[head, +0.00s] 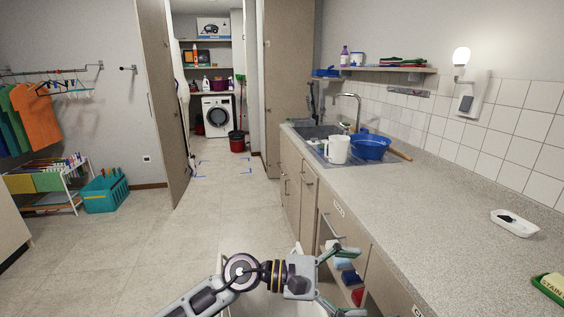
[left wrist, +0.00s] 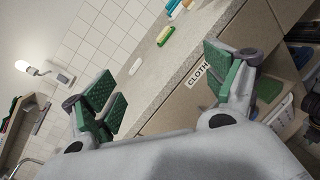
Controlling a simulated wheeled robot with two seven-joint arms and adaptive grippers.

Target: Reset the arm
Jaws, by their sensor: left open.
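My left arm comes in from the bottom of the head view. Its left gripper (head: 346,282) is open and empty, in front of the cabinet side below the counter. The left wrist view shows both green-padded fingers of the left gripper (left wrist: 166,92) spread wide with nothing between them. Past them lie the counter edge and a label reading "CLOTH" (left wrist: 198,74). My right gripper is in neither view.
The speckled counter (head: 420,200) runs along the right, close to the left gripper. A white pitcher (head: 337,149) and blue basin (head: 371,147) stand by the sink.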

